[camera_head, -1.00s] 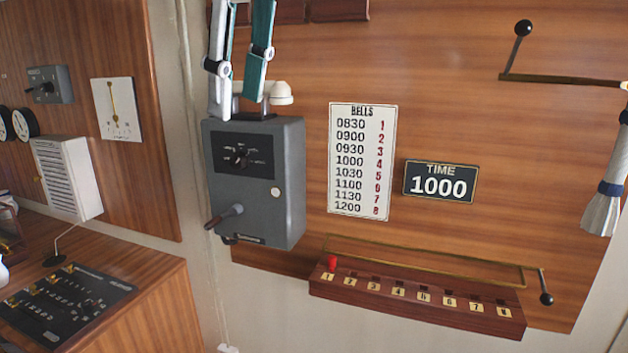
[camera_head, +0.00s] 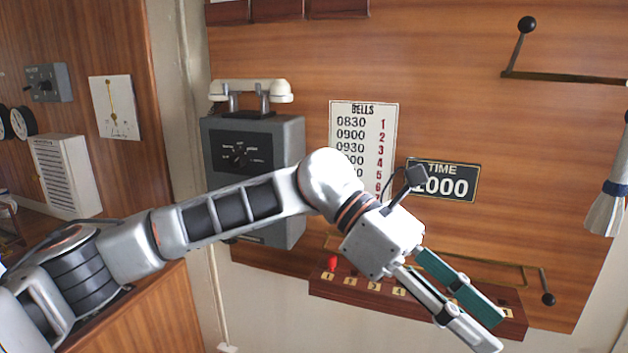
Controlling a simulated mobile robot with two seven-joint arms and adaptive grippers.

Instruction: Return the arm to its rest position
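My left arm comes in from the left and crosses the middle of the view. Its gripper (camera_head: 486,328) points down and to the right, in front of the right part of the peg board. Its two fingers, with teal inner faces, are apart with nothing between them. A grey telephone box (camera_head: 285,145) hangs on the wood wall with a cream handset (camera_head: 250,88) lying across the cradle on top. My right gripper does not show.
The wooden peg board (camera_head: 320,288) has a red peg (camera_head: 333,263) at its left end and is partly hidden by my gripper. My arm also covers parts of the bells chart (camera_head: 365,125) and the time sign (camera_head: 462,183).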

